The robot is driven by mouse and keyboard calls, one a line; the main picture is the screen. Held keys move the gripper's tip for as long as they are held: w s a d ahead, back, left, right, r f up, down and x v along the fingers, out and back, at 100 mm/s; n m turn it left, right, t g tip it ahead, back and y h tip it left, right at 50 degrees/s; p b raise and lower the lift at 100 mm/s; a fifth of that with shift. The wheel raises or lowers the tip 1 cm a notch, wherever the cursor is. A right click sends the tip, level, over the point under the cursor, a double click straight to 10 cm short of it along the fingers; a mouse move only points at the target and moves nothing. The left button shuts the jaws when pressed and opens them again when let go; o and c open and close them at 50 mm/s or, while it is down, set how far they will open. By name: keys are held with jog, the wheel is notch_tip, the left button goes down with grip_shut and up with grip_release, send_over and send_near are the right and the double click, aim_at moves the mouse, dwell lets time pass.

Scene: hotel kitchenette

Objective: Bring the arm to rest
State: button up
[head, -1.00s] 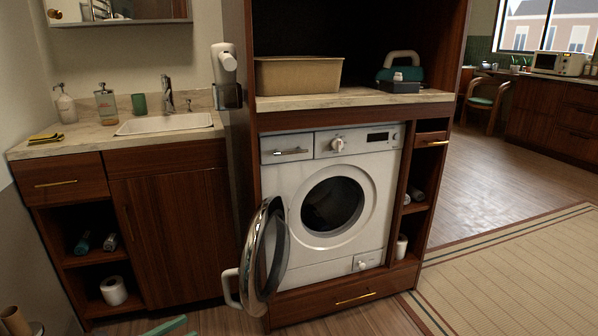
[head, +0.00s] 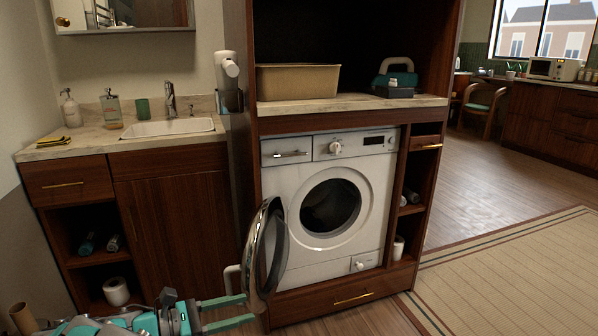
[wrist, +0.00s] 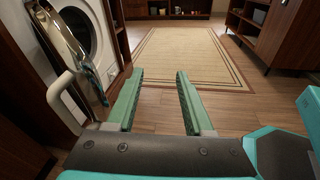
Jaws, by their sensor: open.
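My arm reaches in low from the left in the head view, and my gripper (head: 246,309) is open with nothing between its two green fingers. The gripper also shows in the wrist view (wrist: 157,82), its fingers apart and pointing over the wooden floor toward the rug. The washing machine (head: 375,215) stands in the cabinet with its round door (head: 273,250) swung open to the left. The fingertips lie close to the lower part of this door in the head view; I cannot tell whether they touch it. In the wrist view the door (wrist: 75,50) and its pale handle (wrist: 58,92) are left of the fingers.
The sink cabinet (head: 170,225) stands at the left. Wooden floor and a striped rug (head: 520,270) lie open at the right.

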jog(key=s+d+r+m+g+y, duration=0.1)
jog(key=s+d+r+m+g, duration=0.2)
jog(key=d, duration=0.6)
jog(key=s+d+m+g+y, duration=0.2)
jog(key=d+m+g, duration=0.15)
jog(key=d, duration=0.55)
jog(key=s+d+r+m+g+y, duration=0.1)
jog(key=s+d+r+m+g, duration=0.2)
jog(key=d, duration=0.6)
jog(key=s+d+f+m+g+y, duration=0.1)
jog(key=s+d+m+y, duration=0.2)
jog(key=s, duration=0.3)
jog(key=s+d+f+m+y, duration=0.2)
jog(key=s+m+y, duration=0.15)
jog(key=s, duration=0.25)
jog(key=s+a+f+m+t+y, duration=0.1)
jog(key=s+a+f+m+y, duration=0.1)
jog(key=s+m, duration=0.4)
jog(key=s+a+y, duration=0.1)
jog(key=s+y, duration=0.1)
jog(key=s, duration=0.1)
jog(key=shift+s+a, duration=0.3)
jog(key=shift+a, duration=0.05)
